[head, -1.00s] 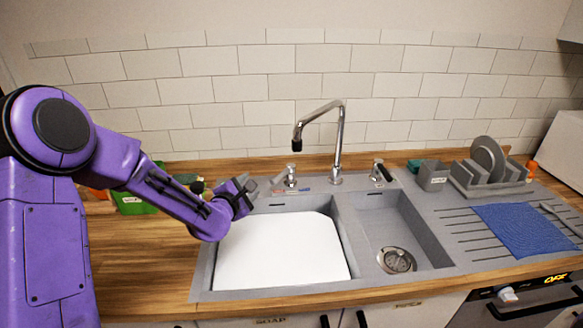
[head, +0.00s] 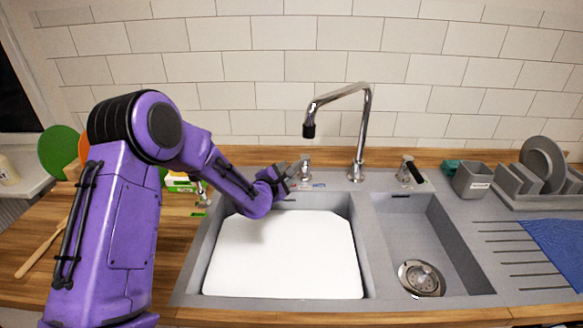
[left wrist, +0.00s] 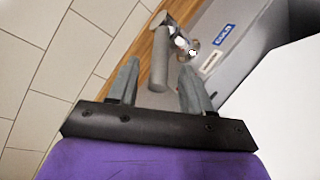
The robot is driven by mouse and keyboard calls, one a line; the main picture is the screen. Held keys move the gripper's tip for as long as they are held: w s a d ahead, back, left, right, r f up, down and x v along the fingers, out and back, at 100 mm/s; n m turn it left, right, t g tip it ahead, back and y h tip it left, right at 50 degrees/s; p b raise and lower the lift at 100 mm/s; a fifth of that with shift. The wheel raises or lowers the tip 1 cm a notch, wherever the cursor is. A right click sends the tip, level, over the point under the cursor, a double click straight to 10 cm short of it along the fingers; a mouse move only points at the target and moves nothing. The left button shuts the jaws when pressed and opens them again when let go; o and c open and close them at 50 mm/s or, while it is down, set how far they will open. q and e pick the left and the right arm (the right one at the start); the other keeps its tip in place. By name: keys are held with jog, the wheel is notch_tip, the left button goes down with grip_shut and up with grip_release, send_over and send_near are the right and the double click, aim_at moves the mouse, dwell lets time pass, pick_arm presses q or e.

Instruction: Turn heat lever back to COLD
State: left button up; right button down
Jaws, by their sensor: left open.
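The heat lever (head: 306,170) stands left of the faucet, behind the large sink basin, on a chrome base. In the left wrist view its grey cylindrical handle (left wrist: 159,62) lies between my fingers, with the chrome base beyond it. A blue label (left wrist: 224,34) and a pale label (left wrist: 212,63) are on the counter beside the base. My left gripper (head: 298,170) is open at the lever; its fingers (left wrist: 158,78) stand on either side of the handle with visible gaps. In the head view the gripper partly hides the handle. My right gripper is out of view.
The chrome faucet (head: 362,130) rises just right of the lever. A second, black-handled lever (head: 410,171) stands further right. A white board (head: 283,255) covers the large basin. The tiled wall (head: 250,65) is close behind.

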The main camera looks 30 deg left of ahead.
aim_at(295, 166)
pick_arm(q)
jog(key=x, duration=0.5)
jog(key=shift+w+a+f+p, duration=0.1)
jog(key=shift+w+f+p, duration=0.05)
jog(key=shift+w+p, duration=0.2)
jog(key=shift+s, duration=0.1)
grip_shut()
